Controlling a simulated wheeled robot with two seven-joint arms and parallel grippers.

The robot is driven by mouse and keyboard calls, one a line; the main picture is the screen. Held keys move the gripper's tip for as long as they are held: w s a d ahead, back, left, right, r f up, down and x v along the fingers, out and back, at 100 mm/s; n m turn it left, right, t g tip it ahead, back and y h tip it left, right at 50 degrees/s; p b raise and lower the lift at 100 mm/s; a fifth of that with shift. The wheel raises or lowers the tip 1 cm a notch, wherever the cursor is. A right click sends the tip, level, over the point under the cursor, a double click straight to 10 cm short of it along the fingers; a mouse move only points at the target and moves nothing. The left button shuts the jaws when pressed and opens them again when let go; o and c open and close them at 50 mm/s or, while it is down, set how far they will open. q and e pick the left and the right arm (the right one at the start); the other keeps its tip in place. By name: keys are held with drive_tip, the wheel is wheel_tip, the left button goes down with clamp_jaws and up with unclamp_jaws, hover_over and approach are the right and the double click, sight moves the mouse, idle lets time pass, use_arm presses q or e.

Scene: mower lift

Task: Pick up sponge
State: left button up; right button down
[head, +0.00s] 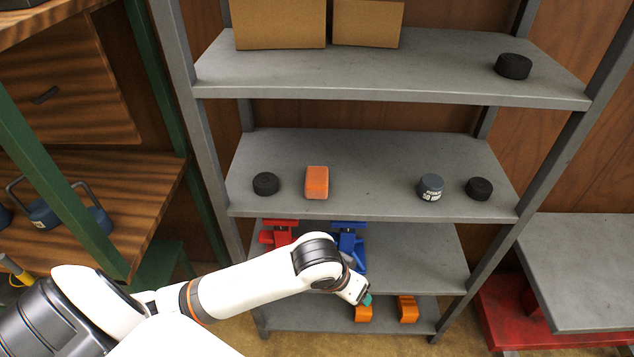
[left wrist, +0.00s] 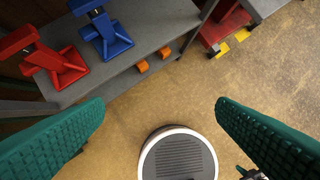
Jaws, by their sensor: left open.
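An orange block that looks like the sponge (head: 317,183) sits on the middle grey shelf (head: 370,160), left of centre, in the head view. My left gripper (head: 367,299) is low in front of the shelves, below and to the right of the block. Only a teal fingertip shows there. In the left wrist view its two green ribbed fingers (left wrist: 160,108) are spread wide with nothing between them. The block is not visible in the left wrist view.
Black round pucks (head: 266,184) and a dark labelled weight (head: 430,187) share the middle shelf. Red (head: 279,232) and blue (head: 349,240) stands sit on the shelf below; two orange pieces (head: 408,309) lie lower. Metal posts frame the rack. A grey table (head: 590,270) stands right.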

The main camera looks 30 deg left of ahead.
use_arm(q)
drive_tip(key=w+a+r+n+y, duration=0.2)
drive_tip(key=w+a, duration=0.3)
drive_tip(key=w, duration=0.1)
drive_tip(key=n+y+p, duration=0.2)
drive_tip(key=n, duration=0.3)
approach(317, 177)
drive_tip(key=shift+g, duration=0.3)
drive_tip(key=x, duration=0.5)
drive_tip(key=shift+s+d+f, duration=0.2)
drive_tip(key=shift+f, duration=0.25)
drive_tip(key=shift+w+a, duration=0.35)
drive_tip(key=shift+w, duration=0.25)
drive_tip(key=p+x, duration=0.1)
drive_tip(key=x, duration=0.4)
drive_tip(key=shift+f, duration=0.1)
drive_tip(key=c, duration=1.1)
use_arm(e)
drive_tip(key=r, duration=0.3)
drive_tip(key=shift+s+a, duration=0.1)
drive_tip(key=shift+a, duration=0.2)
use_arm(q)
drive_tip(key=shift+o, duration=0.2)
